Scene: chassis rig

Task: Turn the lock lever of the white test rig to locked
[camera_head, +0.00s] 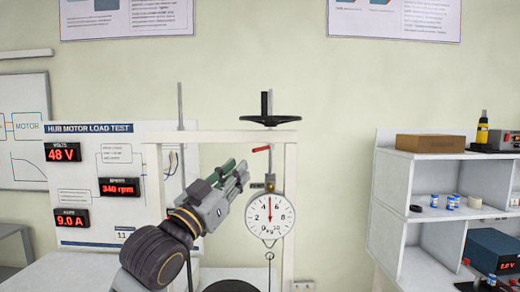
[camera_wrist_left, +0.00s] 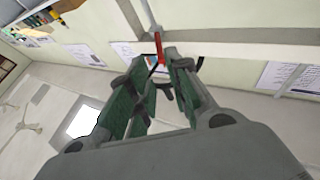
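The white test rig (camera_head: 217,137) stands in the middle of the head view as a white frame. A small red lever (camera_head: 261,149) sits below its top beam, near the rod above the round dial scale (camera_head: 270,215). My left gripper (camera_head: 238,175) is raised beside the rod, a little left of and below the red lever. In the left wrist view, its green-padded fingers (camera_wrist_left: 158,75) are apart with nothing held between them. The red lever (camera_wrist_left: 159,45) shows ahead, between and just beyond the fingertips; I cannot tell whether they touch it. My right gripper is not in view.
A black handwheel (camera_head: 273,120) sits on top of the rig's beam. A display board (camera_head: 100,215) with red readouts stands at left. A white shelf (camera_head: 400,190) with a cardboard box (camera_head: 430,144) stands at right.

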